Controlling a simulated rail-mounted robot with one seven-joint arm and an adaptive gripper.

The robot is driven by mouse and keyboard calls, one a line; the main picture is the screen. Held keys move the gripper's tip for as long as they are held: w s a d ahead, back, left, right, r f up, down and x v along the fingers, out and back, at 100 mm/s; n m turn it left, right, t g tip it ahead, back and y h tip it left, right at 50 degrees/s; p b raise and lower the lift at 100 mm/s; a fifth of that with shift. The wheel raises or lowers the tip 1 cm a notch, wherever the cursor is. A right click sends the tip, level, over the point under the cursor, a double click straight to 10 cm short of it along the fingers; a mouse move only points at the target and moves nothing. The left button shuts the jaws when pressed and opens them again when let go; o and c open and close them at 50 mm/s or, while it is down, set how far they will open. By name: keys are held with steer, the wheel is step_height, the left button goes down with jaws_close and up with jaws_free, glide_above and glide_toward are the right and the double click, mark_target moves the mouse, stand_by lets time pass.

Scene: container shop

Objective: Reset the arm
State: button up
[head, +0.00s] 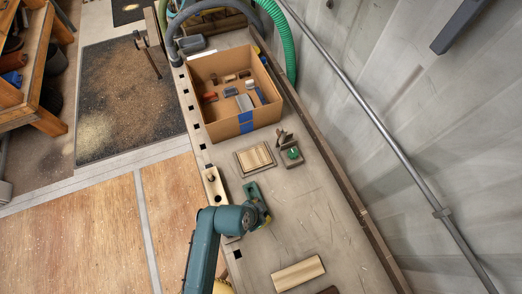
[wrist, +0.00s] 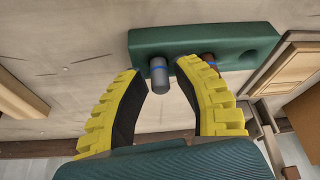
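My gripper (wrist: 160,70) has two yellow ridged fingers with black inner pads. It is open in the wrist view, with a gap on both sides of a grey cylinder (wrist: 159,82) with a blue band. The cylinder is at a dark green block (wrist: 225,38), between the fingertips and touching neither. A brownish piece (wrist: 209,59) at the same block is partly hidden by the right finger. In the head view my teal arm reaches up from the bottom to the green block (head: 252,190) on the bench, and the fingers are mostly hidden there.
The long bench (head: 315,215) holds an open cardboard box (head: 222,120) with several small pieces, a wooden slatted panel (head: 255,158), a hand plane (head: 288,148), a pale board (head: 298,273) and a wooden block (head: 213,185). A wall with a pipe (head: 395,148) stands right.

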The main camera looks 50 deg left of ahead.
steer(key=shift+o, duration=0.3)
steer(key=shift+r, duration=0.1)
step_height(320, 180, up, 7)
steer(key=p, duration=0.7)
steer(key=shift+p, duration=0.35)
